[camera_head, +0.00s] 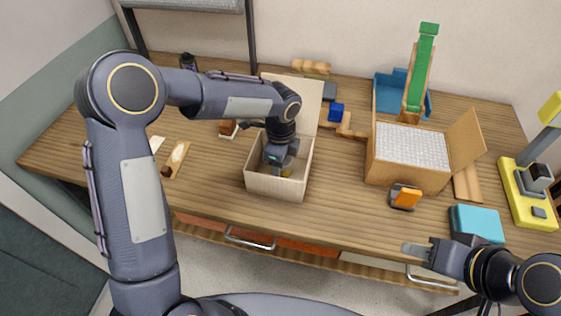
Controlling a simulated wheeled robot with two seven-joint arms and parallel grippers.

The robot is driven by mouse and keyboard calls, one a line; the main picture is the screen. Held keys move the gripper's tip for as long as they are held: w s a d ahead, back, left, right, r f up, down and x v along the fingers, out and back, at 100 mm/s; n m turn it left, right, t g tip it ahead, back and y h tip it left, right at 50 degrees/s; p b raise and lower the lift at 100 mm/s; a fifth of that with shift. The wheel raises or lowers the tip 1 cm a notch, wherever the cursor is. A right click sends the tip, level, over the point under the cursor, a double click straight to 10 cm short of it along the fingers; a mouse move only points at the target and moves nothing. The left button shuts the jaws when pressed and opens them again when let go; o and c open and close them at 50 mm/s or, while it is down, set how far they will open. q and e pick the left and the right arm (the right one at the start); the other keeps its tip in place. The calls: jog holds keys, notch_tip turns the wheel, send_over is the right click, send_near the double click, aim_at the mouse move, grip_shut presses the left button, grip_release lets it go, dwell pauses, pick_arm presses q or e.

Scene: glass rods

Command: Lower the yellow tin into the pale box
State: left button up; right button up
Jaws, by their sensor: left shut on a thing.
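The pale box (273,187) stands open on the wooden table, left of the middle, with its lid raised at the back. My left gripper (281,165) reaches down into the box opening and is shut on the yellow tin (286,173). Only a small yellow patch of the tin shows below the fingers; the rest is hidden by the gripper. I cannot tell whether the tin touches the box floor. My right gripper (417,250) is near the table's front edge at the right, away from the box; its finger gap is not clear.
A wooden box with a white grid top (410,147) stands to the right. Table between the two boxes is mostly clear.

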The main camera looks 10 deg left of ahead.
pick_arm(q)
jog(key=shift+f+b, duration=0.55)
jog(key=shift+f, duration=0.3)
dwell(0.4)
jog(key=o, duration=1.1)
jog(key=shift+o, duration=0.2)
jog(key=shift+r, duration=0.1)
